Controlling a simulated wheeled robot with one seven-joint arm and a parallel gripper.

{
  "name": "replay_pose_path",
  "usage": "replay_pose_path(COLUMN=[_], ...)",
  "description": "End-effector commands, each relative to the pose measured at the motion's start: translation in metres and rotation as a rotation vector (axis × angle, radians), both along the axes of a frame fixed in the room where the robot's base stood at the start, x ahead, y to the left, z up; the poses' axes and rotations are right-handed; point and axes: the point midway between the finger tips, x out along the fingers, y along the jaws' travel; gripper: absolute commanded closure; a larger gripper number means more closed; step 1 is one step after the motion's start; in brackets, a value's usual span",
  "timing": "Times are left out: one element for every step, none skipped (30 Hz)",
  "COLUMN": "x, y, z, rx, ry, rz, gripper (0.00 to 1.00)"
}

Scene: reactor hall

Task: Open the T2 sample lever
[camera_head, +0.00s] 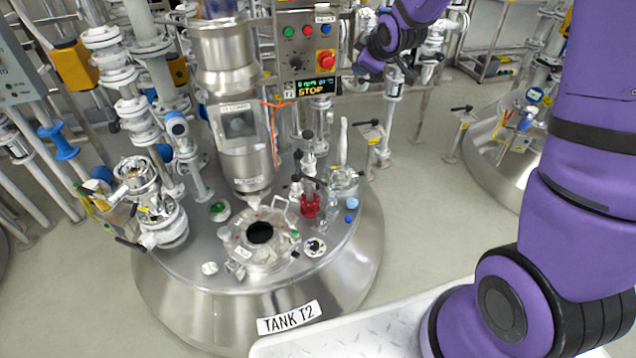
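Tank T2 (348,262) is a steel vessel with the label "TANK T2" (289,317) on its front. Which handle is the T2 sample lever cannot be read. Black-handled levers show on the tank top, one above a red valve body (310,205). Another black lever (366,123) lies roughly level on a post at the tank's right. My gripper (364,72) is at the top centre, right of the control box and above that post in the picture, apparently apart from both levers. Its fingers are small and dark, so their opening is unclear.
A control box (306,50) with buttons and a lit "STOP" display stands behind the tank. White pipes and valves (135,110) crowd the left. A similar post lever (461,108) and another tank (500,150) stand right. Grey floor (425,190) is clear between the tanks.

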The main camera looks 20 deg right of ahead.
Motion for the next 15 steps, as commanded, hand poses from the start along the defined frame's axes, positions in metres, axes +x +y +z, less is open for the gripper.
replay_pose_path(x=[0.013,0.020,0.030,0.036,0.042,0.050,0.056,0.061,0.067,0.071,0.075,0.080,0.083,0.085,0.088], y=[0.000,0.001,0.002,0.003,0.003,0.004,0.005,0.006,0.007,0.008,0.009,0.010,0.011,0.013,0.014], z=[-0.019,-0.029,-0.041,-0.051,-0.062,-0.075,-0.085,-0.096,-0.110,-0.121,-0.132,-0.147,-0.158,-0.170,-0.185], rx=[-0.017,-0.029,-0.045,-0.057,-0.068,-0.082,-0.092,-0.103,-0.116,-0.125,-0.135,-0.147,-0.155,-0.163,-0.174], ry=[-0.010,-0.022,-0.039,-0.051,-0.064,-0.082,-0.095,-0.108,-0.127,-0.141,-0.155,-0.174,-0.189,-0.203,-0.224], rz=[0.031,0.052,0.080,0.101,0.121,0.148,0.167,0.187,0.211,0.230,0.249,0.273,0.291,0.307,0.330], gripper=[0.58,0.58,0.58,0.58,0.58,0.58,0.58,0.58,0.58,0.58,0.58,0.58,0.58,0.58,0.58])
